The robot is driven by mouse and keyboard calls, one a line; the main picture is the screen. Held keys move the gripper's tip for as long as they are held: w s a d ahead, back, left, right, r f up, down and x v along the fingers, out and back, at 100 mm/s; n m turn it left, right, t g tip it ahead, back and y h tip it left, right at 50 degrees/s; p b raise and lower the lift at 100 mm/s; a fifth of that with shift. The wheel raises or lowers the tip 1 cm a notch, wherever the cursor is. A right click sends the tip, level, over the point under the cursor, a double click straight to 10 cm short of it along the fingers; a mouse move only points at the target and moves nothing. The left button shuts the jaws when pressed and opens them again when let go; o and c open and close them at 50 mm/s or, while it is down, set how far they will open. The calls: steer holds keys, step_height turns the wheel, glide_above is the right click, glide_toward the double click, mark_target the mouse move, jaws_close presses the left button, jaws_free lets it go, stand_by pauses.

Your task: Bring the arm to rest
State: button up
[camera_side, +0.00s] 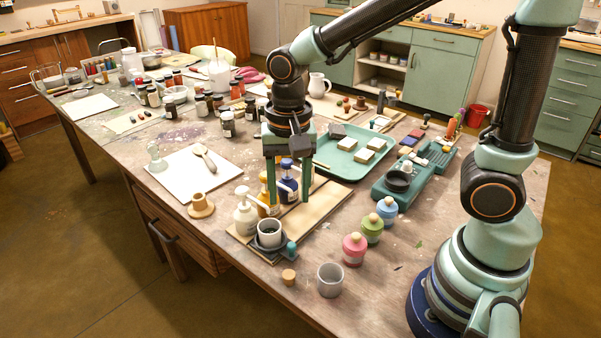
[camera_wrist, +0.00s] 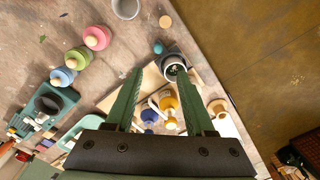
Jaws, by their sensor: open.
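My gripper (camera_side: 288,202) hangs pointing down over the wooden board (camera_side: 318,207) near the front of the table. Its two green fingers are apart. In the wrist view, the gripper (camera_wrist: 158,75) shows nothing held between its fingertips. A blue pump bottle (camera_side: 288,187) and a yellow pump bottle (camera_side: 266,203) stand on the board, partly hidden by the fingers in the side view. A white pump bottle (camera_side: 246,217) stands to their left. Whether the fingers touch any bottle I cannot tell.
A small cup (camera_side: 269,230) sits in a dark holder at the board's front. A grey cup (camera_side: 330,280) and pink (camera_side: 354,249), green (camera_side: 372,229) and blue (camera_side: 387,209) jars stand to the right. A green tray (camera_side: 345,172) with blocks lies behind. Dark jars (camera_side: 227,124) crowd the back left.

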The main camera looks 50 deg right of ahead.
steer(key=s+d+r+n+t, duration=0.3)
steer(key=d+r+n+t, duration=0.2)
steer(key=d+r+n, duration=0.3)
steer(key=shift+d+r+n, duration=0.3)
steer(key=shift+d+r, duration=0.05)
